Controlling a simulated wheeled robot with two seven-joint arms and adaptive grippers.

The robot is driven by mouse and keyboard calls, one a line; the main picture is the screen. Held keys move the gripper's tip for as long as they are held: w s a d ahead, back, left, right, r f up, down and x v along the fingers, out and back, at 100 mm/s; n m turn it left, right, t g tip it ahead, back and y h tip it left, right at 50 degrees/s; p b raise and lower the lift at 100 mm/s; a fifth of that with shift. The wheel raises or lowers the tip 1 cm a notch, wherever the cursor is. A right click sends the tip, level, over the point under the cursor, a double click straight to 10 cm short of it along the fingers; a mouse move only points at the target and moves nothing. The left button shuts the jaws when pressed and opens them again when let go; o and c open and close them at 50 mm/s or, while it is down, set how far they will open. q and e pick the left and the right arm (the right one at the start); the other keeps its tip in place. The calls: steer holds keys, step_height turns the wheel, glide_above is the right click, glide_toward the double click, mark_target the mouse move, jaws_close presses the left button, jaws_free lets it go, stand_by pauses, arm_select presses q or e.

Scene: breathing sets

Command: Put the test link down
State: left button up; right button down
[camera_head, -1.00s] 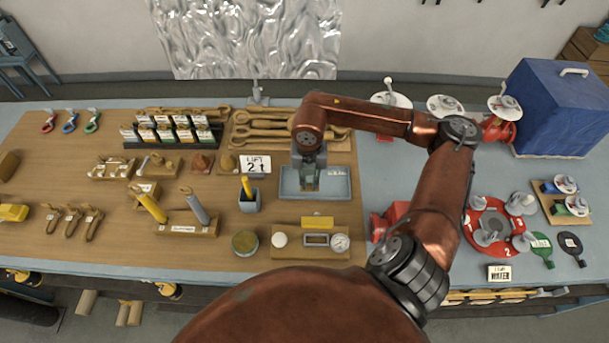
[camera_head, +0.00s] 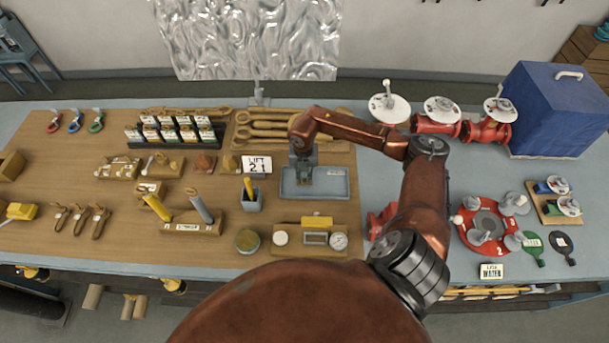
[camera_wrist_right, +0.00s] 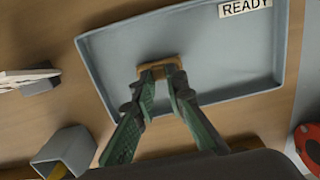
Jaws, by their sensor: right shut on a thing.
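My right gripper (camera_head: 302,177) is over the left part of a shallow grey-blue tray (camera_head: 335,194). In the right wrist view, the gripper (camera_wrist_right: 160,76) has its green fingers close together on a small tan-brown test link (camera_wrist_right: 176,68). The link is over the floor of the tray (camera_wrist_right: 225,50), which carries a READY label (camera_wrist_right: 244,7). I cannot tell whether the link touches the tray floor. In the head view the link is hidden by the gripper. My left gripper is not in view.
A gauge block (camera_head: 310,239) is in front. The tray's right part is clear.

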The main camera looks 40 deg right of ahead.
mark_target(304, 183)
steer(key=shift+f, duration=0.1)
steer(key=c, duration=2.4)
jaws_free()
steer(key=shift+f, duration=0.1)
steer(key=o, duration=0.5)
steer(key=shift+c, duration=0.2)
steer(key=shift+r, duration=0.2)
step_height(304, 183, up, 12)
steer(key=b, duration=0.3)
steer(key=shift+s+a, duration=0.15)
steer(key=shift+a, duration=0.05)
